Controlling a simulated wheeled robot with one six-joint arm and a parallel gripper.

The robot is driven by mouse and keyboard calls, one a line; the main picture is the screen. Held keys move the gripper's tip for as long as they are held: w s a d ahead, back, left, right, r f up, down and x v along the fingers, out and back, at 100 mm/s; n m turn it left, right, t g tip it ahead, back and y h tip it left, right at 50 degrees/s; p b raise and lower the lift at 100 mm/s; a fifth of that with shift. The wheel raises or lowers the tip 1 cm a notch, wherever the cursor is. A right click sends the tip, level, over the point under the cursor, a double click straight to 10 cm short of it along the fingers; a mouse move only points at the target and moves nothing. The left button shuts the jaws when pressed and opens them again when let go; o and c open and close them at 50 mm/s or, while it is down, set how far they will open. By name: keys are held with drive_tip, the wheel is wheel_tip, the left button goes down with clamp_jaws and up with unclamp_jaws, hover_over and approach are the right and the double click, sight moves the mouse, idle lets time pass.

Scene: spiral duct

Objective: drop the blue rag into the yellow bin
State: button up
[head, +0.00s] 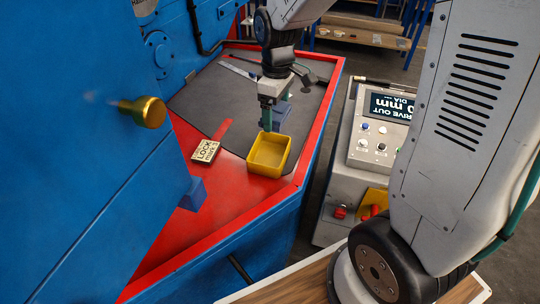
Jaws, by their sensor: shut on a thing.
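The yellow bin (283,167) is a small open tray on the red rim of the machine bed, right of the middle of the head view. My gripper (266,122) points down just above and behind the bin's far edge. It is shut on the blue rag (283,113), which shows as a blue shape beside and behind the fingers. The fingers partly hide the rag, and its lower extent is hard to make out. The inside of the bin looks empty.
A small blue block (193,195) sits at the blue machine wall (100,200), which has a brass knob (146,112). A grey control box (376,140) stands to the right. The dark bed (205,100) has open room.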

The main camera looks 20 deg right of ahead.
drive_tip(key=shift+f, duration=2.4)
drive_tip(key=o, duration=0.8)
wheel_tip(320, 180, up, 8)
drive_tip(key=shift+f, duration=0.1)
